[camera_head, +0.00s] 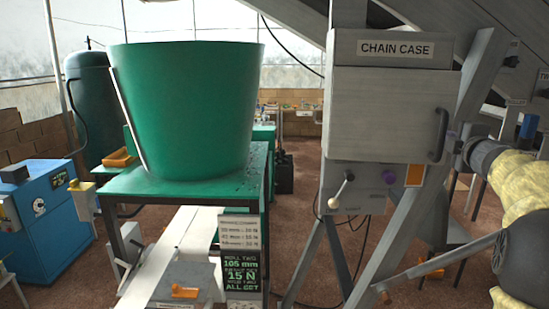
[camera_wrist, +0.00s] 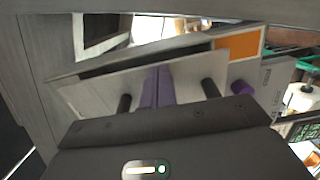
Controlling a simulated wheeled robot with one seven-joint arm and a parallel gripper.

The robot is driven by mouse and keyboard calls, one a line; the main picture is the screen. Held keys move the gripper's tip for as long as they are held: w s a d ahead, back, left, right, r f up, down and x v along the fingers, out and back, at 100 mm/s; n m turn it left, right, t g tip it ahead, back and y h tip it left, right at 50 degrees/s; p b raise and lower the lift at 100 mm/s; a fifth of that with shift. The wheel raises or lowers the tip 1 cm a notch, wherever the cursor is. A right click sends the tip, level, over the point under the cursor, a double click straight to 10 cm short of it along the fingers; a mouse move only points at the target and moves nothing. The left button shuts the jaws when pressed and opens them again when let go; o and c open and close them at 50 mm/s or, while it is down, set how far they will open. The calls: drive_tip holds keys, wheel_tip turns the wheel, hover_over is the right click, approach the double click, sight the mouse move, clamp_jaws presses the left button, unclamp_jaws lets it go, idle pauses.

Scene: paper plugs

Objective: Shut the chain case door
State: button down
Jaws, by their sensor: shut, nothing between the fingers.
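The chain case (camera_head: 395,30) is a grey metal box with a black-on-white label, on slanted legs at the right of the head view. Its plain grey door (camera_head: 380,115) has a dark upright handle (camera_head: 440,135) near its right edge. In the wrist view the door (camera_wrist: 85,95) stands slightly off the case, with a dark gap along its handle side. My gripper (camera_wrist: 157,88) shows there as two purple fingers together, shut and empty, between the two dark handle posts. Contact with the door cannot be told. In the head view my arm reaches in from the right; the fingertips are unclear.
Below the door are an orange panel (camera_head: 415,175), a purple knob (camera_head: 389,177) and a white-knobbed lever (camera_head: 342,188). A slanted leg and bar cross the lower right. A large green tub (camera_head: 190,110) stands on a green table to the left.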

drive_tip(key=shift+w+d+n+y, duration=0.1)
drive_tip(key=shift+w+n+y, duration=0.2)
idle(0.5)
